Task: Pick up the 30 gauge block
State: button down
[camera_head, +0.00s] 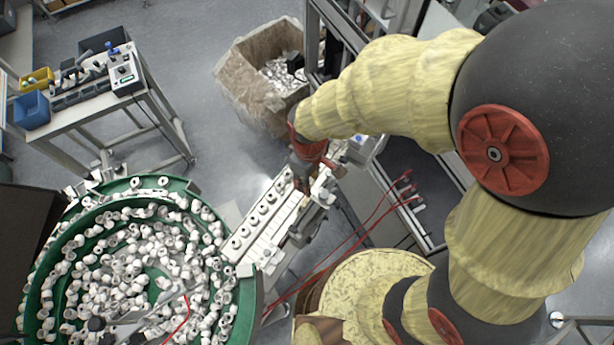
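I cannot make out which thing is the 30 gauge block; no marking is readable at this size. My gripper (322,188) is at the end of the arm, below the red wrist, over the upper end of a pale metal track (262,228) with a row of dark round holes or parts. The wrist and nearby fixtures partly hide it. I cannot tell whether its fingers are open or shut, or whether it holds anything.
A green bowl feeder (240,292) full of white caps stands at lower left. A workbench (70,118) at upper left bears a blue bin (31,110), a yellow bin (37,79) and a control box (126,73). A lined crate (238,80) stands behind. Red cables (335,255) run right of the track.

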jog(key=s+d+r, duration=0.1)
jog(key=s+r, duration=0.2)
jog(key=s, duration=0.2)
jog(key=s+d+r+b, duration=0.1)
jog(key=s+d+r, duration=0.1)
jog(key=s, duration=0.3)
jog(key=shift+s+d+r, duration=0.15)
jog(key=shift+d+r, duration=0.1)
jog(key=shift+r, duration=0.3)
